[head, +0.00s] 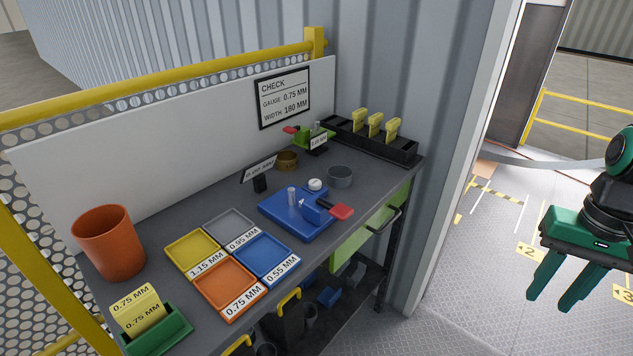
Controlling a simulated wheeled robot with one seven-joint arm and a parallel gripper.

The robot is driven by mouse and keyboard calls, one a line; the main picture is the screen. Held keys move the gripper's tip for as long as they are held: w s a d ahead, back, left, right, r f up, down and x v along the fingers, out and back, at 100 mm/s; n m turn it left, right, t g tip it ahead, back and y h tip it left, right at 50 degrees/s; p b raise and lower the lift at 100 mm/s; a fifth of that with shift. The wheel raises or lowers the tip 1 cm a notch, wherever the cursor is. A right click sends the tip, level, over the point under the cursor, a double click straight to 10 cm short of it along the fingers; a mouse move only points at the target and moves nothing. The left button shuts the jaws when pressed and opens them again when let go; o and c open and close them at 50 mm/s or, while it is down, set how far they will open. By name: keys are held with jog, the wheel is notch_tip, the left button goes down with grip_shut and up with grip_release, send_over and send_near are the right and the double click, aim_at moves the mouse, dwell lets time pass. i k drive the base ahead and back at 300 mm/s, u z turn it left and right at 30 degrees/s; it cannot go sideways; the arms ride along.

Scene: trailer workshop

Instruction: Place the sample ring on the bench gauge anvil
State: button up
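The blue bench gauge (281,216) sits on the bench right of centre, with a short upright pin, a round pale dial or knob and a red lever end. I cannot tell which part is the anvil. A grey ring (339,176) lies behind the gauge to the right. A brown-gold ring (287,160) lies farther back, near a small sign. I cannot tell which one is the sample ring. My gripper (551,300) is at the far right, off the bench over the floor. Its green fingers are apart, with nothing between them.
Four coloured trays with thickness labels, including the orange tray (208,287), lie left of the gauge. An orange cup (107,243) and green card holder (155,336) stand at left. A black rack (370,142) and a small green device stand at back. The floor at right is open.

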aim_at(287, 200)
jog(key=u, duration=2.15)
jog(key=k, duration=1.05)
jog(key=z, duration=0.8)
jog(key=i, duration=1.05)
jog(key=u, duration=0.05)
